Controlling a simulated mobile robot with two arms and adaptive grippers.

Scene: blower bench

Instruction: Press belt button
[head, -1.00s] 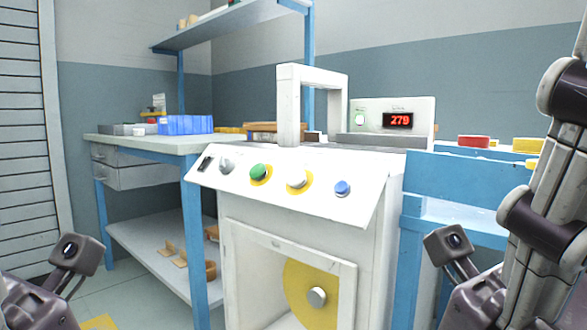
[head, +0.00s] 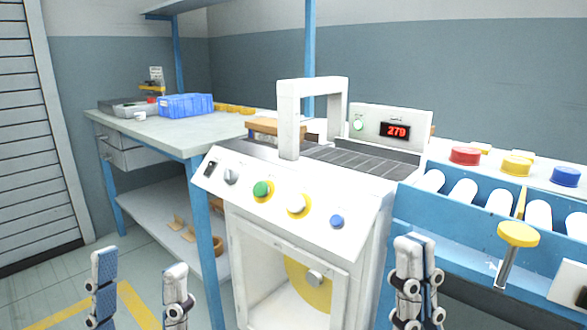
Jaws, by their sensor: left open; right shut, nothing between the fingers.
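A white machine (head: 340,240) stands in the middle of the head view with a sloped control panel. The panel carries a black switch (head: 210,168), a grey knob (head: 231,176), a green button (head: 261,188) and a white button (head: 296,203), both on yellow rings, and a blue button (head: 337,222). I cannot tell from labels which one is the belt button. A dark belt (head: 362,163) runs behind the panel under a white arch. My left gripper (head: 140,282) is open and empty, low and left of the machine. My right gripper (head: 418,262) is shut and empty, right of the panel, apart from the buttons.
A blue roller stand (head: 470,232) at right has red, yellow and blue round pieces along its back edge and a yellow-topped post (head: 517,235) in front. A workbench (head: 150,137) with a blue bin (head: 185,106) stands left. A display (head: 397,131) stands behind the belt.

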